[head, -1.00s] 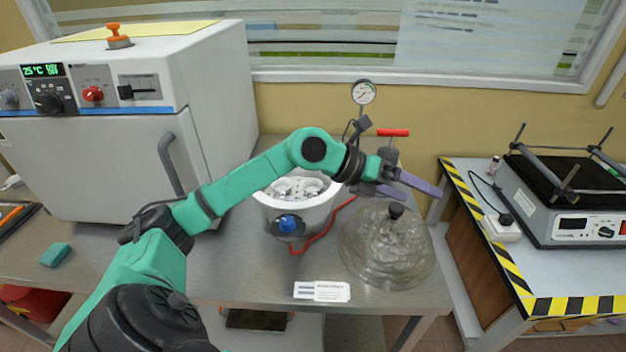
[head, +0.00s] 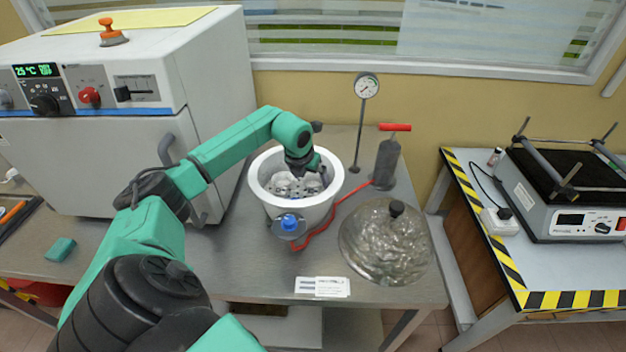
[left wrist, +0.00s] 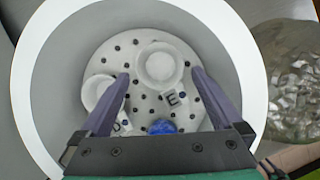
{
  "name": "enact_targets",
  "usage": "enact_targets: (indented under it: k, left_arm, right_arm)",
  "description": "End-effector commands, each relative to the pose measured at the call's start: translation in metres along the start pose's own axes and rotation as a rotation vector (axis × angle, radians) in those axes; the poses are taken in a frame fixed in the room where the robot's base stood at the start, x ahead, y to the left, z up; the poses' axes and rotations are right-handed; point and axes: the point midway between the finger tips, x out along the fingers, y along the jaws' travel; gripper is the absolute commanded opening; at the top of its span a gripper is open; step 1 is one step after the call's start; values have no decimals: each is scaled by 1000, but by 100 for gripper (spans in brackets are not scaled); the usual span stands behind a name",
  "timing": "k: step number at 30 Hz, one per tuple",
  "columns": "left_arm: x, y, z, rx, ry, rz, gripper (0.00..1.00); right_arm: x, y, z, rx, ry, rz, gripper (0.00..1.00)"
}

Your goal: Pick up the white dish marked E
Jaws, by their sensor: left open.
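The white dish marked E (left wrist: 158,66) is a small round bowl on a perforated plate inside the white pot (left wrist: 248,60). Its tag E (left wrist: 174,97) lies on the near side. In the left wrist view my left gripper (left wrist: 160,75) is open, with its purple fingers on either side of the dish and nothing held. In the head view the same gripper (head: 318,172) points down over the pot (head: 278,205), and its fingertips are hard to make out. The gap between fingertips and dish cannot be judged. My right gripper is not in view.
A second white dish (left wrist: 97,90) with tag D (left wrist: 120,127) is to the left, close to the left finger. A blue item (left wrist: 162,127) shows nearer. The glass lid (head: 385,245), hand pump (head: 387,163) and gauge (head: 366,86) stand right of the pot; the oven (head: 110,165) is left.

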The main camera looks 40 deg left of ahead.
Motion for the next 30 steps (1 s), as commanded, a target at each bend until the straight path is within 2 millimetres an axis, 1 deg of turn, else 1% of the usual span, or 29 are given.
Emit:
enact_targets:
  k: [1, 3, 8, 9, 11, 12, 15, 22, 25, 28, 30]
  left_arm:
    - [5, -1, 1, -2, 1, -2, 100]
    - [11, -1, 0, 0, 0, -1, 100]
    - [13, 0, 0, 1, -1, 0, 100]
    - [13, 0, 0, 1, -1, 0, 92]
    - [13, 0, 0, 1, -1, 0, 69]
    - [13, 0, 0, 1, -1, 0, 54]
    - [13, 0, 0, 1, -2, 0, 18]
    - [12, 0, 0, 1, -2, -1, 18]
    - [8, -1, 3, 0, -4, -1, 18]
    - [-2, 0, 8, 0, -6, -1, 18]
    - [-15, 0, 13, 0, -9, 0, 18]
  right_arm:
    - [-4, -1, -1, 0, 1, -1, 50]
    - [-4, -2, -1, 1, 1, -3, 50]
    - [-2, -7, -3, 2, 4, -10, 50]
    - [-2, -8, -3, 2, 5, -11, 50]
    - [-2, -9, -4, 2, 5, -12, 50]
    - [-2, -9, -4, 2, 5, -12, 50]
    - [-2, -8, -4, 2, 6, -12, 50]
    - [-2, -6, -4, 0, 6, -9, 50]
    - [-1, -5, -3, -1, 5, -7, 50]
    - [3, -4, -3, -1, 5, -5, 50]
    - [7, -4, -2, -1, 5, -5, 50]
